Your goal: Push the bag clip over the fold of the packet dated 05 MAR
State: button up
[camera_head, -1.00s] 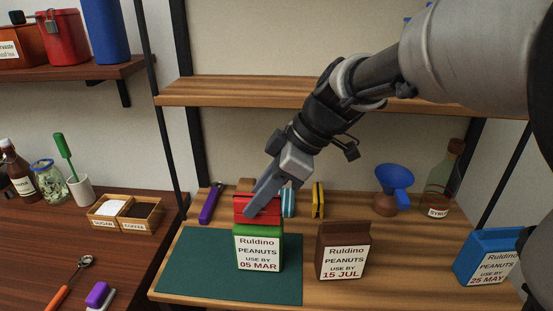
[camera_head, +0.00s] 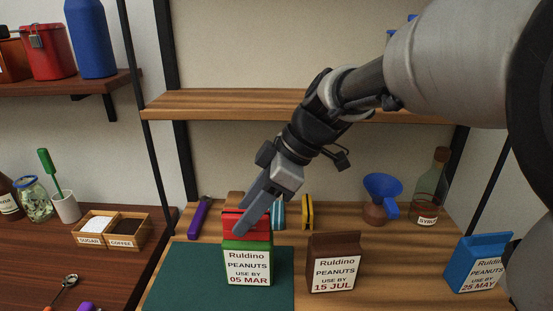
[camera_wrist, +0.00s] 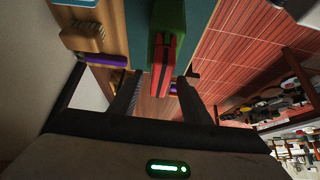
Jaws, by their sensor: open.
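The green packet dated 05 MAR (camera_head: 248,264) stands upright on the dark green mat (camera_head: 190,280). The red bag clip (camera_head: 258,225) sits at the packet's top edge, and how far down it reaches over the fold is hard to see. In the wrist view the clip (camera_wrist: 158,68) shows as two red bars with a dark line between them, in line with the green packet (camera_wrist: 168,20). My gripper (camera_head: 240,218) is open at the clip. Its fingers (camera_wrist: 159,78) lie either side of the clip, with visible gaps in the wrist view.
A brown packet dated 15 JUL (camera_head: 334,264) and a blue packet dated 25 MAY (camera_head: 480,264) stand to the right. Behind are a light blue clip (camera_head: 279,212), a yellow clip (camera_head: 307,213) and a purple tool (camera_head: 200,217). A shelf (camera_head: 300,108) spans above.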

jog(key=p+v, duration=0.3)
jog(key=v, duration=1.3)
jog(key=shift+d+r, duration=0.2)
jog(key=shift+r, duration=0.1)
jog(key=s+d+f+m+t+h, duration=0.65)
jog(key=s+d+f+m, duration=0.55)
jog(key=m, duration=0.6)
notch_tip(320, 180, up, 18)
jog(key=p, duration=1.7)
jog(key=shift+s+g, duration=0.15)
jog(key=shift+g, duration=0.3)
